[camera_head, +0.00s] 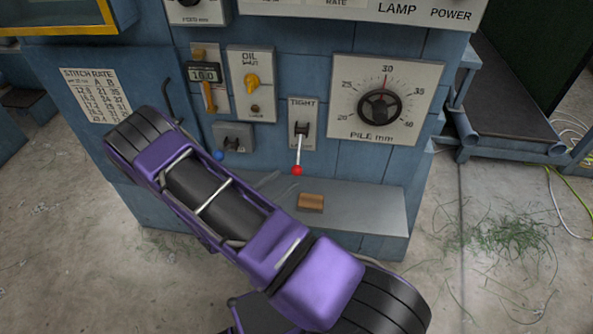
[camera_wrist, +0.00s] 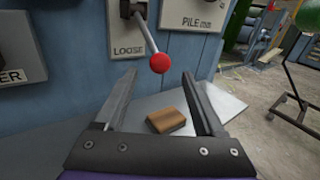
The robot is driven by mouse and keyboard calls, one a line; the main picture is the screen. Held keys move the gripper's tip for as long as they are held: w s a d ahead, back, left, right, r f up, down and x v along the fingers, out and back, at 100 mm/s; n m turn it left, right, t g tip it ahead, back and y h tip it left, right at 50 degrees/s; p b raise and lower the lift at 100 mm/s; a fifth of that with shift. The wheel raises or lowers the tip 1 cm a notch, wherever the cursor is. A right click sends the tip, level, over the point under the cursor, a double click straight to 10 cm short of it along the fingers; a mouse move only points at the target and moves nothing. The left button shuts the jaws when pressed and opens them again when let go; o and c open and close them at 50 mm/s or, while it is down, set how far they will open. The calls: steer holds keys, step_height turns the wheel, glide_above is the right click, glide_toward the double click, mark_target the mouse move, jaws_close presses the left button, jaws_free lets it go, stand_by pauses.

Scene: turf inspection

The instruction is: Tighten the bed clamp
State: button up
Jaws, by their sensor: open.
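In the wrist view the red knob (camera_wrist: 160,62) shows just beyond and between the fingertips of my gripper (camera_wrist: 158,80). My gripper is open with nothing between its fingers; whether it touches the knob cannot be told. My purple arm crosses the head view, and the gripper is not clear there.
A brown block (camera_head: 310,203) lies on the grey shelf (camera_head: 375,208) below the lever. A PILE dial (camera_head: 380,106) is to the right. An oil switch plate (camera_head: 252,85), a gauge (camera_head: 204,73) and a blue-knobbed lever (camera_head: 218,155) are to the left. Grass clippings (camera_head: 505,238) litter the floor.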

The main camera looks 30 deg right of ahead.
mark_target(296, 169)
steer(key=x, duration=0.6)
steer(key=shift+w+d, duration=0.1)
steer(key=shift+d, duration=0.1)
steer(key=shift+c, duration=0.2)
jaws_close()
stand_by(1.0)
